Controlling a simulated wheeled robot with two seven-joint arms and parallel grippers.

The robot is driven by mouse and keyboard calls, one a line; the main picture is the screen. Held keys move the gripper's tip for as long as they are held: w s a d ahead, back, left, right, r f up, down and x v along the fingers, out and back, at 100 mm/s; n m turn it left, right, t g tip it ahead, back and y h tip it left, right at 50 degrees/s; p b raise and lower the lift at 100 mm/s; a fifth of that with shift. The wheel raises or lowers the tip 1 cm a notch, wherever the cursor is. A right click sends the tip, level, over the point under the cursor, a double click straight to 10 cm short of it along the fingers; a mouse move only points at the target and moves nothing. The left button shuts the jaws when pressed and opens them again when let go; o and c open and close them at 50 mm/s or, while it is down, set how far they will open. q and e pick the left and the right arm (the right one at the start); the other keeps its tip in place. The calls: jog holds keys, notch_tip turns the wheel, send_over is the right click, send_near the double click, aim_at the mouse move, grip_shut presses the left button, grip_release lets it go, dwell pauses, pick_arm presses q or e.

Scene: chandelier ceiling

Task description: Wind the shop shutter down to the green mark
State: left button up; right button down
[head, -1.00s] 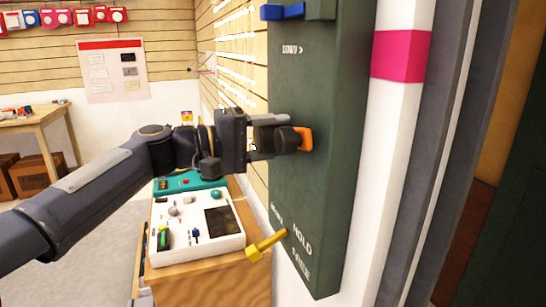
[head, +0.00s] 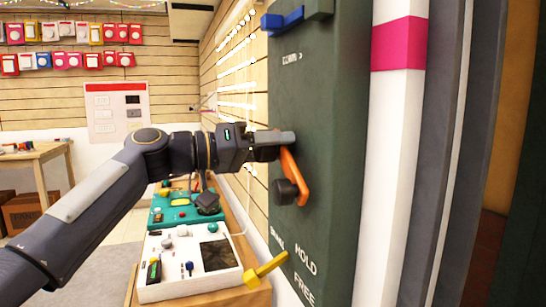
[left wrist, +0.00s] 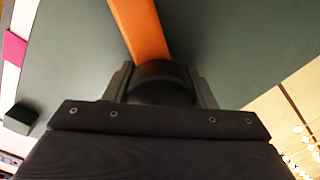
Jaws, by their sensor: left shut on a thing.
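A dark green winding box (head: 335,120) stands on the right, with a "DOWN >" label near its top. An orange crank arm (head: 295,172) slants on its face, with a black round boss (head: 285,192) at its lower end. My left gripper (head: 275,144) is shut on the crank's black handle at the upper end. In the left wrist view the black handle (left wrist: 162,82) sits between the fingers, with the orange arm (left wrist: 140,28) beyond it. A yellow lever (head: 268,270) sticks out low on the box, beside the words HOLD and FREE. No green mark shows. My right gripper is out of view.
A blue lever (head: 282,20) projects from the box's top. A white post (head: 393,150) with a magenta band (head: 397,44) stands right of the box. Below my left arm, a wooden bench (head: 215,298) carries a white device (head: 185,283) and a teal device (head: 180,212).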

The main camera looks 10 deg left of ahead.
pick_arm(q)
jog(key=shift+f+m, duration=0.15)
jog(key=shift+m, duration=0.25)
jog(key=o, duration=1.4)
jog(key=v, duration=0.7)
jog(key=shift+s+a, duration=0.25)
jog(key=shift+a, duration=0.1)
